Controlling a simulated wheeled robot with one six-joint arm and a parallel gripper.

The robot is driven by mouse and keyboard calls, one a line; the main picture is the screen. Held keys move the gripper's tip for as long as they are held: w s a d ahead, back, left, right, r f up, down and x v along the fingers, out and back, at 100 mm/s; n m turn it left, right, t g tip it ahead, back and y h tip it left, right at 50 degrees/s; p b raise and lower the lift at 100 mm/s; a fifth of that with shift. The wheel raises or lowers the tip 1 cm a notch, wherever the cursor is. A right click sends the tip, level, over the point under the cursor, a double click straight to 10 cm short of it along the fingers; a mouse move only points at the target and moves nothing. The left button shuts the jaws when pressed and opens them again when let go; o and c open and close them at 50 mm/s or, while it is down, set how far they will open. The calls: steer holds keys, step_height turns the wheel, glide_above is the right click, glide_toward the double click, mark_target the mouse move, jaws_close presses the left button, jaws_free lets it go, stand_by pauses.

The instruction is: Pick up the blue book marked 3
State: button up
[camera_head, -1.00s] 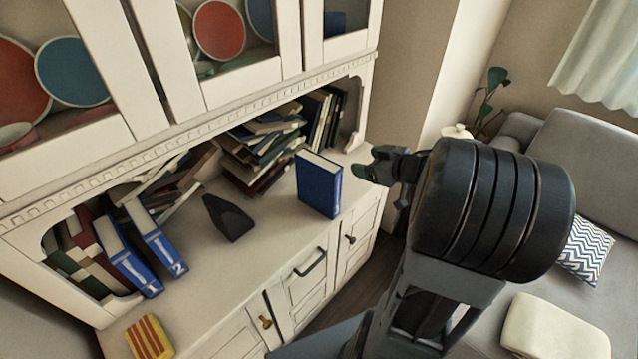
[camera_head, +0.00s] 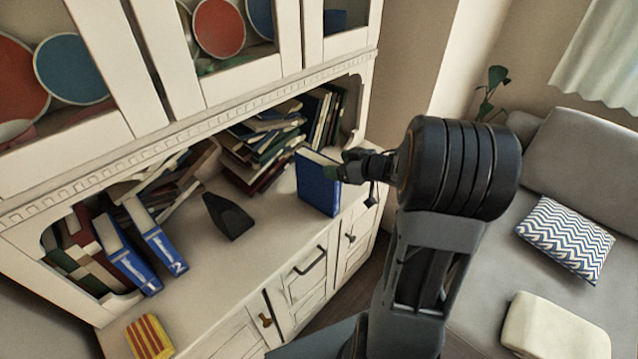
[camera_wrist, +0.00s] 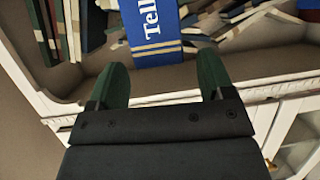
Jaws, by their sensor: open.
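A blue book (camera_head: 318,184) stands upright on the cabinet counter, apart from the other books. No number shows on the side facing the head camera. In the wrist view a blue book (camera_wrist: 152,28) with white letters reading "Tell" on its spine lies ahead, between the lines of the two fingers. My gripper (camera_head: 338,168) is at the book's upper right side in the head view. In the wrist view my gripper (camera_wrist: 162,90) has its green fingers spread, with nothing between the tips. Whether a finger touches the book I cannot tell.
Blue books marked 1 (camera_head: 127,262) and 2 (camera_head: 162,250) lean at the left. A black wedge-shaped object (camera_head: 228,217) stands mid-counter. Piled books (camera_head: 262,150) fill the shelf behind. A red and yellow striped item (camera_head: 149,338) lies at the front left. Bare counter (camera_head: 240,265) lies between.

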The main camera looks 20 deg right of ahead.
mark_target(329, 163)
steer(key=shift+x, duration=1.9)
jaws_close()
steer(key=shift+r, duration=0.1)
